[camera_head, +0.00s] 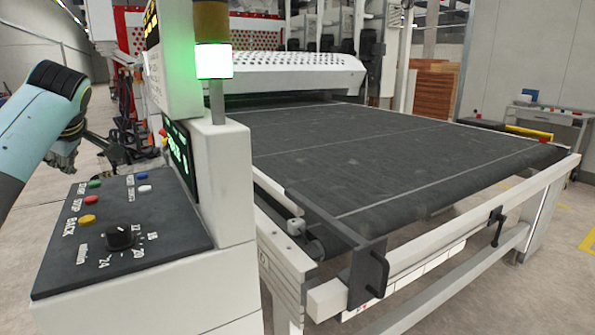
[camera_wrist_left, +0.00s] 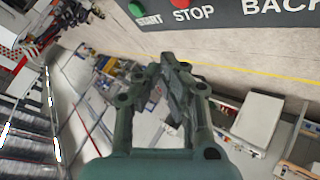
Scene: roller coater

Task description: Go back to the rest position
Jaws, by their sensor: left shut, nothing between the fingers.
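My left gripper (camera_head: 112,148) is above and behind the far left corner of the control panel (camera_head: 140,262). It is shut and empty, clear of the buttons. In the left wrist view its fingers (camera_wrist_left: 172,62) come together at the tips, with nothing between them. The panel carries a green button (camera_head: 94,184), a red button (camera_head: 91,200), a yellow button (camera_head: 87,219), a blue button (camera_head: 141,175), a white button (camera_head: 145,188) and a black dial (camera_head: 119,237). My right gripper is not in view.
The roller coater's dark conveyor belt (camera_head: 375,160) is empty. A green-lit signal lamp (camera_head: 213,61) stands on the white post beside the panel. A grey cart (camera_head: 545,115) stands at the far right. In the left wrist view, open floor (camera_wrist_left: 225,75) lies beyond the fingers.

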